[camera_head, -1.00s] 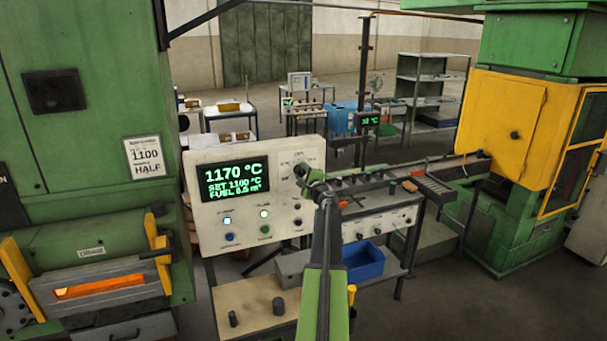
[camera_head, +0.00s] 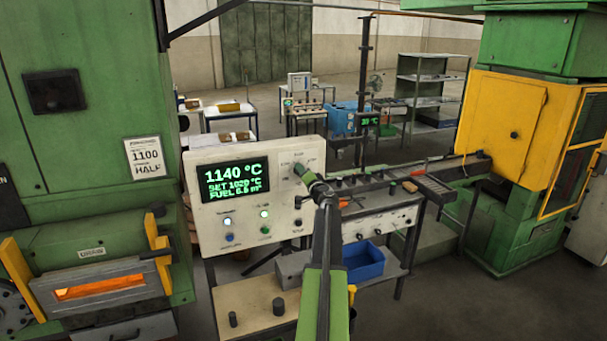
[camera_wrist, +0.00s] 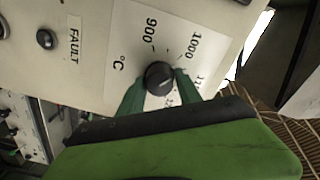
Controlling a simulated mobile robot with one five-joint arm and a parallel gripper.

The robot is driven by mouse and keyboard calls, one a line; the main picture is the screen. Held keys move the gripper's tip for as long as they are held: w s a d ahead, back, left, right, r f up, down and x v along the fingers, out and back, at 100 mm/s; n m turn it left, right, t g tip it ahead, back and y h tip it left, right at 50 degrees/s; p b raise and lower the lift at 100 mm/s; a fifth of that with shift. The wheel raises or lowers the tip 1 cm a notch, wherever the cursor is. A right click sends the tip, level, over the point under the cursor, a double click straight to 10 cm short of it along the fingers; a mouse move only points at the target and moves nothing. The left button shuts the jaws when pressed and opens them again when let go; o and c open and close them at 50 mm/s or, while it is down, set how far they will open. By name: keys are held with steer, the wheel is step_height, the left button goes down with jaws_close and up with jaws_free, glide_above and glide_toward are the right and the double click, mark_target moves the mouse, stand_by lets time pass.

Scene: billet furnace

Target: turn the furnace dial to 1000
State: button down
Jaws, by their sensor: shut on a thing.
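The furnace dial (camera_wrist: 159,77) is a round black knob on the white control panel (camera_wrist: 90,70) in the wrist view. Scale marks 900 and 1000 show around it, with more numbers partly hidden by my gripper. My gripper (camera_wrist: 160,84) is shut on the dial, one green finger on each side. The panel's display (camera_head: 235,180) shows 1140 °C and a set line that looks like 1020 °C, with a fuel line below.
A furnace (camera_head: 90,225) with a glowing slot stands at left, with a sign (camera_head: 147,157) reading 1100 and HALF. Buttons and lamps (camera_head: 264,214) sit below the display. A workbench with a blue bin (camera_head: 362,261) is behind my arm. A yellow and green machine (camera_head: 500,125) stands at right.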

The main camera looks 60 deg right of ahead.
steer(key=shift+n, duration=0.6)
steer(key=c, duration=0.8)
jaws_free()
steer(key=shift+s, duration=0.1)
steer(key=v, duration=1.7)
steer(key=shift+a, duration=0.15)
